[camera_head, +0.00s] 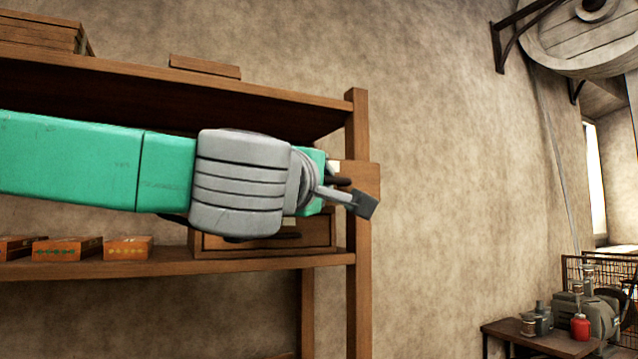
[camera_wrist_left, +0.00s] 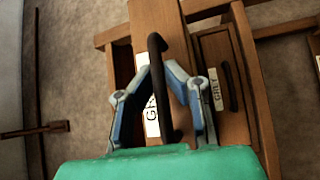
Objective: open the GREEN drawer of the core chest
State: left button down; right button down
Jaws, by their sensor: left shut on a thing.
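My left gripper (camera_head: 350,194) reaches in from the left in front of the core chest. In the left wrist view its two fingers (camera_wrist_left: 158,72) close from both sides on a dark bar handle (camera_wrist_left: 158,48). The handle is on a wooden drawer front (camera_wrist_left: 155,20) with a white label whose visible letters begin "GR"; the fingers hide the rest. This front (camera_head: 363,178) stands out past the neighbouring drawer, which looks shut. That neighbour (camera_wrist_left: 215,50) has its own dark handle and a label that seems to read "GREY". My right gripper is in neither view.
The chest stands on a wooden shelf rack (camera_head: 357,290); its post is close to my gripper. Small orange-brown boxes (camera_head: 68,249) sit on the shelf at left. At lower right a low table (camera_head: 515,335) holds a red container (camera_head: 580,327) and grey items. Between them the wall is bare.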

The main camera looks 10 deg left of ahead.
pick_arm(q)
jog(key=shift+f, duration=0.4)
jog(key=c, duration=1.6)
grip_release()
jog(key=shift+w+r, duration=0.1)
jog(key=v, duration=1.2)
jog(key=shift+w, duration=0.1)
